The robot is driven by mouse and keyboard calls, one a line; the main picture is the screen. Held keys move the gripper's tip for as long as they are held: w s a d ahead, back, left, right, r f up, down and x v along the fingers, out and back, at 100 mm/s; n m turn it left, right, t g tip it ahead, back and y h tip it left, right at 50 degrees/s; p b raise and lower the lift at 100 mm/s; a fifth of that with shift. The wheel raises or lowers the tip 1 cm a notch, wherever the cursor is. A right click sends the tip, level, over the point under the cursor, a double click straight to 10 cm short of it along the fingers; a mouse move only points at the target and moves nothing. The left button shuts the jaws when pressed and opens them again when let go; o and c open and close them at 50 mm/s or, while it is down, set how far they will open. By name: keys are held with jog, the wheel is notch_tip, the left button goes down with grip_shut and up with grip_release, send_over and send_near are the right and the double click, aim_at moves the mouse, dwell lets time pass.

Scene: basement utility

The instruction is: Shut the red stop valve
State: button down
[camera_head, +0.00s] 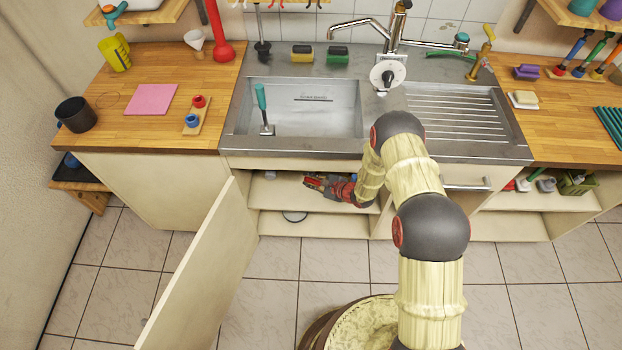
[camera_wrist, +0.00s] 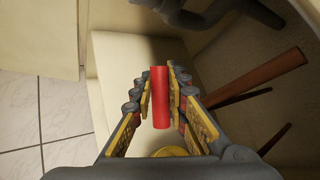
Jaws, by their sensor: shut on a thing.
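The red stop valve's handle (camera_wrist: 159,98) is a red bar between the fingers of my gripper (camera_wrist: 160,82) in the wrist view. The fingers close on it from both sides. A yellow, brass-like part (camera_wrist: 172,152) shows below it, and the rest of the valve is hidden. In the head view my gripper (camera_head: 314,182) reaches into the open cabinet under the sink. The valve is too small and covered there to make out clearly.
The cabinet door (camera_head: 205,265) stands open at the left. In the wrist view a dark pipe (camera_wrist: 190,16) runs above and a reddish-brown rod (camera_wrist: 258,82) lies at the right. The sink counter (camera_head: 300,148) is directly above the cabinet opening. Tiled floor is clear in front.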

jog(key=shift+a+f+h, duration=0.15)
jog(key=shift+f+h, duration=0.1)
jog(key=shift+h, duration=0.45)
jog(key=shift+n+g, duration=0.3)
jog(key=c, duration=1.8)
grip_release()
jog(key=shift+o, duration=0.4)
jog(key=v, duration=1.2)
